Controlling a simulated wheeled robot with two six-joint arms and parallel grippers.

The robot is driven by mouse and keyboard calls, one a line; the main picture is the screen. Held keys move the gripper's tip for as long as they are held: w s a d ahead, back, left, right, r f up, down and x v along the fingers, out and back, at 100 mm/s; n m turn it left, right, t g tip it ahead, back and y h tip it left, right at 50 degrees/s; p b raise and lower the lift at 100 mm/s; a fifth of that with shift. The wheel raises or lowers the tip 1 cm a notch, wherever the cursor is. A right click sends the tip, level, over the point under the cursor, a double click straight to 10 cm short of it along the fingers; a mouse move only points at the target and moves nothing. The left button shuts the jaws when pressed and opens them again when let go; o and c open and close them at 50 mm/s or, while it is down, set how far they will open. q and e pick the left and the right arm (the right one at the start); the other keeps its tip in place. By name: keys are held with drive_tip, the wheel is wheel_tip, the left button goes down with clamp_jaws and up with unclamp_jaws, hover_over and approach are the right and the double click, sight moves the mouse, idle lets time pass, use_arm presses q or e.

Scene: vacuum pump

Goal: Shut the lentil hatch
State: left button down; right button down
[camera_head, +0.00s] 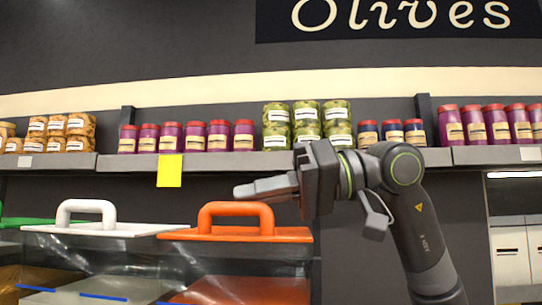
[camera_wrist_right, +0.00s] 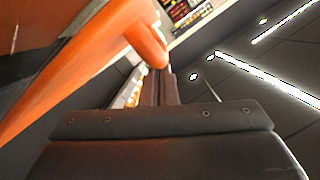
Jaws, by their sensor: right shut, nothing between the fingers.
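Two lidded bins stand side by side at the lower left of the head view. One has an orange hatch (camera_head: 290,235) with a thick orange loop handle (camera_head: 236,208). The other has a white hatch (camera_head: 125,229) with a white loop handle (camera_head: 86,208). No readable label tells which is the lentil hatch. My right gripper (camera_head: 238,191) is shut and empty, its fingers pointing left just above the orange handle; contact cannot be told. In the wrist view the shut fingers (camera_wrist_right: 160,87) lie by the orange handle (camera_wrist_right: 148,40). My left gripper is out of view.
A shelf (camera_head: 230,161) with several jars runs behind the bins, with a yellow note (camera_head: 170,171) on its edge. A green handle (camera_head: 28,221) shows at the far left. White boxes (camera_head: 512,255) stand at the right. The dark wall between is bare.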

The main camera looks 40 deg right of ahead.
drive_tip(key=shift+f, duration=0.15)
idle(0.5)
drive_tip(key=shift+s+d, duration=0.15)
drive_tip(key=b+v, duration=0.2)
drive_tip(key=v, duration=1.5)
